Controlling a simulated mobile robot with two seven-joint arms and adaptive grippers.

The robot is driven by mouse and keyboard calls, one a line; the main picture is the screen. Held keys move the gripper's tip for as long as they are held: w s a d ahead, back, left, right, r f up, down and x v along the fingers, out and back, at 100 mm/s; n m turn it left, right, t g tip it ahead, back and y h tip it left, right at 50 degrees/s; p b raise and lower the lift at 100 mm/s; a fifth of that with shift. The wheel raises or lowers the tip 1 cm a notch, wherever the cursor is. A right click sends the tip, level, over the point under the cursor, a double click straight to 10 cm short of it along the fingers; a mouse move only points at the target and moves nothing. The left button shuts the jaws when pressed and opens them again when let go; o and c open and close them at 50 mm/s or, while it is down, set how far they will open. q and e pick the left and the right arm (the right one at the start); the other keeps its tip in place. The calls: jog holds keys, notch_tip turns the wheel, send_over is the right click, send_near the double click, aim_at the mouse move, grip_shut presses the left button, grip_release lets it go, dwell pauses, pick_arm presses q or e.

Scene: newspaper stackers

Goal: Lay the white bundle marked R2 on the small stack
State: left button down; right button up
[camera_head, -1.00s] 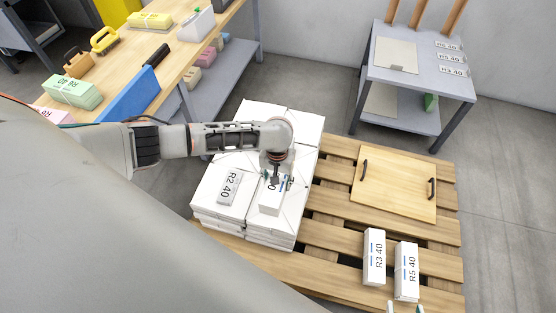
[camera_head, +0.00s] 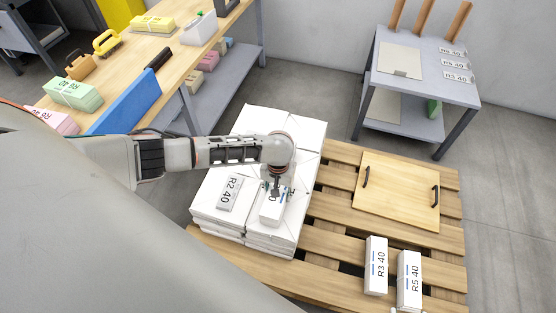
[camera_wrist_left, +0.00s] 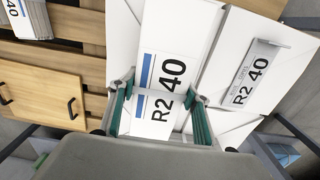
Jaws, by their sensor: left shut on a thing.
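The white bundle marked R2 40 (camera_head: 270,213), with a blue stripe, is in my left gripper (camera_head: 277,190). In the left wrist view the bundle (camera_wrist_left: 160,75) lies between the green-padded fingers (camera_wrist_left: 160,105). It is over the right front part of the low stack of large white packs (camera_head: 204,210) on the pallet. I cannot tell whether it touches the stack top. A grey plate marked R2 40 (camera_head: 231,192) lies on the stack to its left. A pale tip at the bottom edge may be my right gripper (camera_head: 395,310); its jaws are cut off.
White bundles R3 40 (camera_head: 376,266) and R5 40 (camera_head: 409,280) lie at the right front of the pallet (camera_head: 325,222). A wooden board with two handles (camera_head: 397,191) lies behind them. A workbench (camera_head: 120,65) stands left, a grey side table (camera_head: 424,69) at back right.

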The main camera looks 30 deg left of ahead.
pick_arm(q)
jog(key=shift+w+f, duration=0.1)
jog(key=shift+f, duration=0.3)
dwell(0.3)
jog(key=c, duration=1)
grip_release()
jog(key=shift+f, duration=0.15)
notch_tip(320, 180, up, 12)
jog(key=shift+r, duration=0.1)
